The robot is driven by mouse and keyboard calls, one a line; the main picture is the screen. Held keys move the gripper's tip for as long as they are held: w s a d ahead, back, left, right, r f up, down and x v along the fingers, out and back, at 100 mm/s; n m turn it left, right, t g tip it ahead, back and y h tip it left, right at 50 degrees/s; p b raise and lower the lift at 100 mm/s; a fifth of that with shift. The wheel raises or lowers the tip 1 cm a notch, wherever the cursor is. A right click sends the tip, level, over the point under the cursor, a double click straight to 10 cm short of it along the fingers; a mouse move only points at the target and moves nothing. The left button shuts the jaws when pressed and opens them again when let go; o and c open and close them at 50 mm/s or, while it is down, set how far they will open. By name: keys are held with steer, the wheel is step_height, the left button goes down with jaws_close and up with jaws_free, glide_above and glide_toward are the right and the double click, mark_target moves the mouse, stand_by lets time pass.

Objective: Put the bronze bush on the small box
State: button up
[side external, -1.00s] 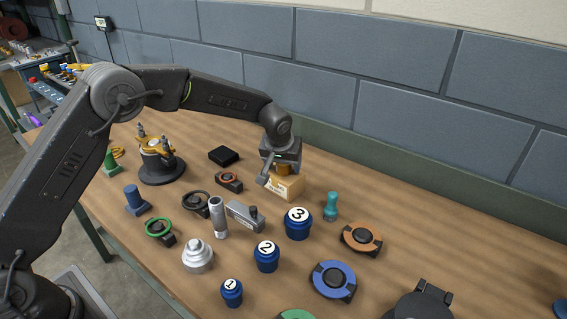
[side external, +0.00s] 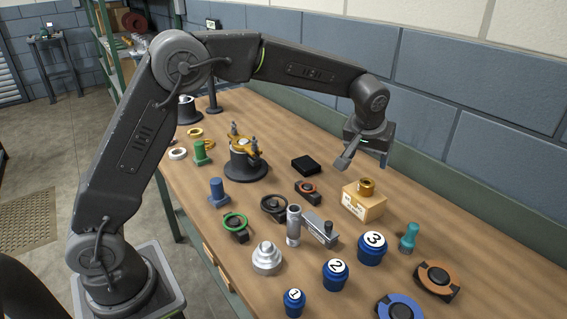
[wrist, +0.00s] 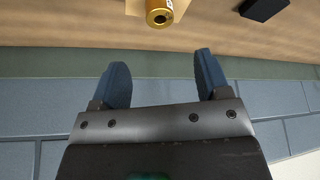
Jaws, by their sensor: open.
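The bronze bush (side external: 367,187) stands upright on top of the small box (side external: 361,204), a tan box with a white label, towards the back of the bench. In the wrist view the bush (wrist: 159,12) shows at the top edge, with a bit of the box (wrist: 134,7) beside it. My gripper (side external: 364,166) is open and empty. It is above the box and apart from the bush. In the wrist view its two blue-grey fingers (wrist: 160,72) are spread with nothing between them.
A black block (side external: 306,165) lies left of the box, and an orange-ringed part (side external: 308,191) lies in front of it. A teal knob-shaped part (side external: 409,237) and a blue pot marked 3 (side external: 372,248) stand to the right. The wall (side external: 470,90) rises behind the bench.

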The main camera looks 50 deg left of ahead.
steer(key=s+a+r+m, duration=0.1)
steer(key=s+a+r, duration=0.1)
steer(key=s+r, duration=0.45)
steer(key=s+a+r+m, duration=0.1)
steer(key=s+a+r, duration=0.15)
steer(key=s, duration=0.65)
steer(key=s+f+m+t+h, duration=0.1)
steer(key=s+f+m, duration=0.1)
steer(key=s, duration=1.6)
steer(key=shift+s+a+f+t+h, duration=0.2)
steer(key=shift+s+f+t+h, duration=0.15)
steer(key=shift+f, duration=0.25)
